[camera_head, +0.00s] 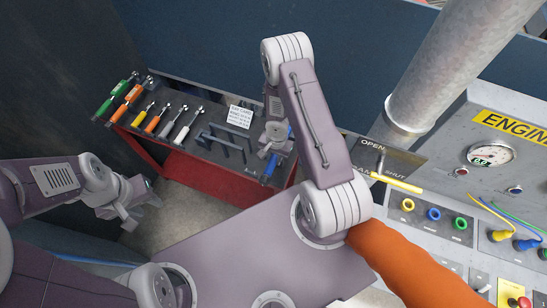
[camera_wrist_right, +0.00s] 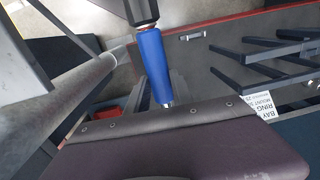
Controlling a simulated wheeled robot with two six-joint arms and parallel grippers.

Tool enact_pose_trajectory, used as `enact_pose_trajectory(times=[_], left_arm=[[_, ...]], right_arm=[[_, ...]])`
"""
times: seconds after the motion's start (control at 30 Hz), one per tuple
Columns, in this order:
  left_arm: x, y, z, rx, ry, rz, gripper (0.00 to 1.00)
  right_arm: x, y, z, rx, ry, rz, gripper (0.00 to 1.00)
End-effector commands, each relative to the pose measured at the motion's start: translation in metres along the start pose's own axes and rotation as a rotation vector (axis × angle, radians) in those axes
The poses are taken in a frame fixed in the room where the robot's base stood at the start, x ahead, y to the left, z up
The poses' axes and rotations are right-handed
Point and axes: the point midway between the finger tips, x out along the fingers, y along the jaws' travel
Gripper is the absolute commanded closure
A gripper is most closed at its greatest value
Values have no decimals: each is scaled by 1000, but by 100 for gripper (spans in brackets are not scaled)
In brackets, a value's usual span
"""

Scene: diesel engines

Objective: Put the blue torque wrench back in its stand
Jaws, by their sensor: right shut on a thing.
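The blue torque wrench (camera_head: 269,168) is at the right end of the dark-topped bench in the head view. My right gripper (camera_head: 273,143) is shut on it, over the bench's right edge. Its blue handle also shows in the right wrist view (camera_wrist_right: 155,66), tilted slightly, with a silver end. The dark stand brackets (camera_head: 222,145) are just left of the wrench in the head view. They also show at the upper right of the wrist view (camera_wrist_right: 265,60), apart from the handle. My left gripper (camera_head: 140,212) is empty at lower left, its fingers apart.
Several wrenches with green, orange, yellow and white handles lie left on the bench (camera_head: 193,98). A white label card (camera_head: 240,115) is behind the brackets. A thick grey pipe (camera_head: 412,100) and an engine panel (camera_head: 480,230) are to the right.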

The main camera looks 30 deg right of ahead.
Motion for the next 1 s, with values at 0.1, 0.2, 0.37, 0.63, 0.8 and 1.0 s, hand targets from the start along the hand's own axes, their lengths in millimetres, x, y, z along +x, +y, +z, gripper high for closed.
enact_pose_trajectory(times=[0.1,0.2,0.37,0.63,0.8,1.0], left_arm=[[18,0,2,0,0,0,64],[29,0,3,0,0,0,64],[44,-1,4,0,0,0,64],[54,-1,6,0,0,0,64],[53,-1,5,0,0,0,64],[54,-1,5,0,0,0,64]], right_arm=[[17,1,-1,0,1,-1,100],[26,1,-1,-1,1,-1,100],[42,2,-1,-1,1,-1,100],[54,2,-1,-1,1,-1,100],[53,2,-1,0,1,-1,100],[53,2,-1,0,1,-1,100]])
